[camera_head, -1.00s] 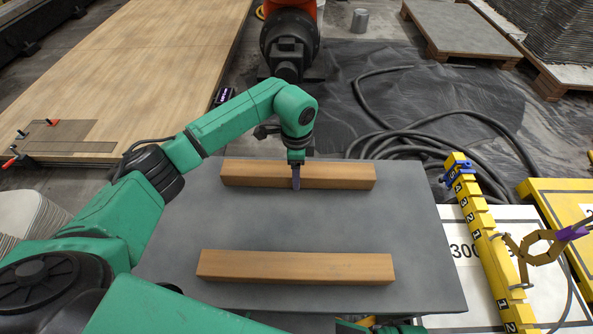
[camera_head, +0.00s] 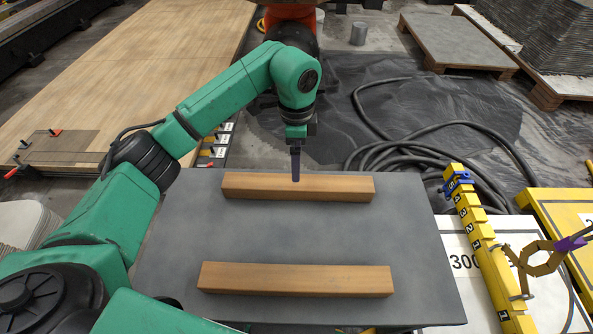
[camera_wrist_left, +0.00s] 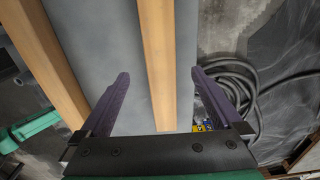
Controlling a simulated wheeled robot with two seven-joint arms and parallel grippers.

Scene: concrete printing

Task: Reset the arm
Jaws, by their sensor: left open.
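My left arm reaches in from the left in the head view. Its gripper (camera_head: 296,178) points down over the far wooden bar (camera_head: 340,188) on the grey tabletop (camera_head: 295,235). In the left wrist view the two purple fingers (camera_wrist_left: 160,76) are wide apart with nothing between their tips, and one bar (camera_wrist_left: 155,45) shows below, beyond them. A second bar (camera_head: 295,279) lies near the front of the tabletop, roughly parallel to the first. My right gripper is not in view.
A yellow numbered rail (camera_head: 475,225) and a brown ring-shaped tool with a purple end (camera_head: 540,255) are right of the tabletop. Black hoses (camera_head: 440,135) lie on the floor behind. An orange machine (camera_head: 290,12) stands at the back. The tabletop between the bars is clear.

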